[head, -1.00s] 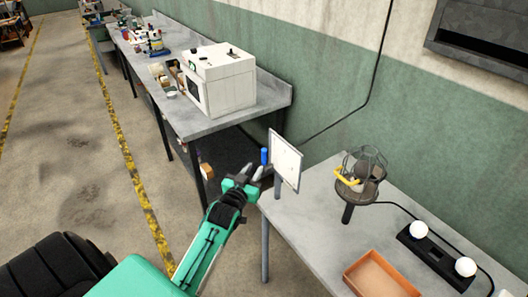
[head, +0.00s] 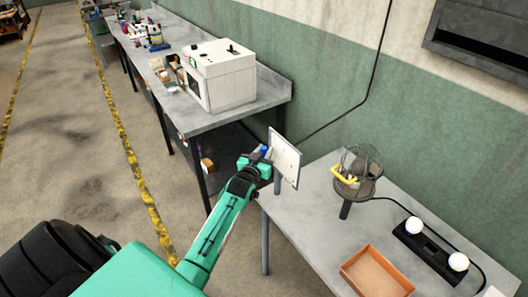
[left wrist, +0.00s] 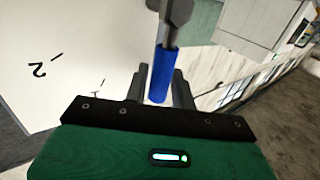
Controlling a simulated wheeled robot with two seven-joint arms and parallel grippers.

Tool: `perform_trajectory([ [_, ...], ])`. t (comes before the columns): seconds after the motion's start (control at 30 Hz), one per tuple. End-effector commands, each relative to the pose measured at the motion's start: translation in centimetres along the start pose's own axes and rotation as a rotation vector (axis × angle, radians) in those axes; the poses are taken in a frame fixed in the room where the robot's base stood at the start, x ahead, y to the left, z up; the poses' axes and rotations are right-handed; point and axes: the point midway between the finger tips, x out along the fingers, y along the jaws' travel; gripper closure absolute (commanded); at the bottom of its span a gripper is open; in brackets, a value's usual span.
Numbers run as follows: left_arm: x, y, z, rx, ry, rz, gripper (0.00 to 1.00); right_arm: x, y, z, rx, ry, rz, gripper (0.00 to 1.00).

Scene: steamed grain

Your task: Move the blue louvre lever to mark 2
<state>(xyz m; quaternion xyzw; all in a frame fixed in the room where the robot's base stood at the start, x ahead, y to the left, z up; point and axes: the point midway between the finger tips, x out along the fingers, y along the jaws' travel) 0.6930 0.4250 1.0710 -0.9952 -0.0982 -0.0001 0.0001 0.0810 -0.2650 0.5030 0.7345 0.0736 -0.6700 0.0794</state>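The blue louvre lever (head: 264,152) is beside a white plate (head: 286,160) at the near table's left corner. In the left wrist view the blue handle (left wrist: 162,75) hangs from a grey rod. The marked plate (left wrist: 60,40) shows a black 2 and, nearer the handle, a partly hidden mark that looks like 1. My left gripper (head: 257,157) is at the lever. In the left wrist view its fingers (left wrist: 160,88) stand apart on either side of the handle, and I see no clear grip on it. My right gripper is not in view.
The near table (head: 320,220) carries a caged lamp (head: 357,172), an orange tray (head: 377,272) and a black base with two white bulbs (head: 428,245). A white oven-like box (head: 220,80) stands on the far bench. Floor to the left is clear.

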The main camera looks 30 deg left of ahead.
Motion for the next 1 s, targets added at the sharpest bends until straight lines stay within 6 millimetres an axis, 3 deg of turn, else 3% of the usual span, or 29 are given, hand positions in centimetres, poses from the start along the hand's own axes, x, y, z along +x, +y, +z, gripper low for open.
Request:
perform_trajectory([
  [0.03,0.0,0.0,0.0,0.000,0.000,0.000,0.78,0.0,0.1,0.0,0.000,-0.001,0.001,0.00],
  [0.13,0.0,0.0,0.0,0.000,0.000,0.000,0.98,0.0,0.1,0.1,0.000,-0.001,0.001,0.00],
  [0.17,0.0,0.0,0.0,0.000,0.000,0.000,1.00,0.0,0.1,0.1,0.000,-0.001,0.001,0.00],
  [0.57,-0.2,0.3,0.3,0.032,0.021,0.000,1.00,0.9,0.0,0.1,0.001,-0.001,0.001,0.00],
  [0.77,-0.6,0.9,0.8,0.121,0.082,0.000,1.00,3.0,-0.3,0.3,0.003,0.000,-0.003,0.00],
  [1.0,-1.5,2.1,1.4,0.296,0.199,0.000,1.00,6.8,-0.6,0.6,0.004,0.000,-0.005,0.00],
])
